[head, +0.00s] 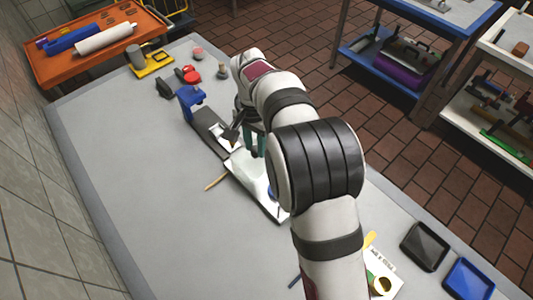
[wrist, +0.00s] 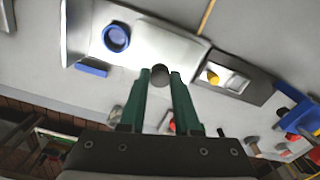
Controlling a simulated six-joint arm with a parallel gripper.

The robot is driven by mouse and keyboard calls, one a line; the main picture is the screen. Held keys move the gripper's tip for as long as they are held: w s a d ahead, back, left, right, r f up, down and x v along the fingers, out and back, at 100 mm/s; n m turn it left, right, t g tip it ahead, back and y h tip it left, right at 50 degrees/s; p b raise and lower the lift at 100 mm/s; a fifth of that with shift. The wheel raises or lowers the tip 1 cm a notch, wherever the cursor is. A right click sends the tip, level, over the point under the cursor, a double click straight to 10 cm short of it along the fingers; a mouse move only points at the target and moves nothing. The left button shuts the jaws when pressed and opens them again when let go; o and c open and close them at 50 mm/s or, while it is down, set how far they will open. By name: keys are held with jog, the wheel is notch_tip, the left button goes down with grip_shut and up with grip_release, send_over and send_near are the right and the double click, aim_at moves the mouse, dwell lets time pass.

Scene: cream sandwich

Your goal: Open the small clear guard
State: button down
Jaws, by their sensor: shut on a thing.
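My gripper (wrist: 160,74) has its two green fingers on either side of a dark round knob (wrist: 160,72) and is shut on it. In the wrist view the knob shows against the edge of a pale, shiny plate (wrist: 150,50). A dark panel (wrist: 262,92) beside the plate has a light recessed window (wrist: 236,84) with a yellow button (wrist: 212,77) at its near end. I cannot make out the clear guard for certain. In the head view the green fingers (head: 254,143) reach down beside the panel (head: 208,126), and my arm hides the knob.
A blue ring (wrist: 116,37) sits on the plate. A thin wooden stick (head: 215,182) lies beside the plate. A blue block (head: 190,96) stands at the panel's far end. A black tray (head: 425,246) and a blue tray (head: 468,279) stand at the right. The table's left side is clear.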

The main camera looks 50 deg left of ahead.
jog(key=shift+a, duration=0.1)
jog(key=c, duration=0.6)
grip_release()
jog(key=shift+r, duration=0.1)
notch_tip(320, 180, up, 16)
jog(key=shift+f, duration=0.2)
jog(key=shift+w, duration=0.1)
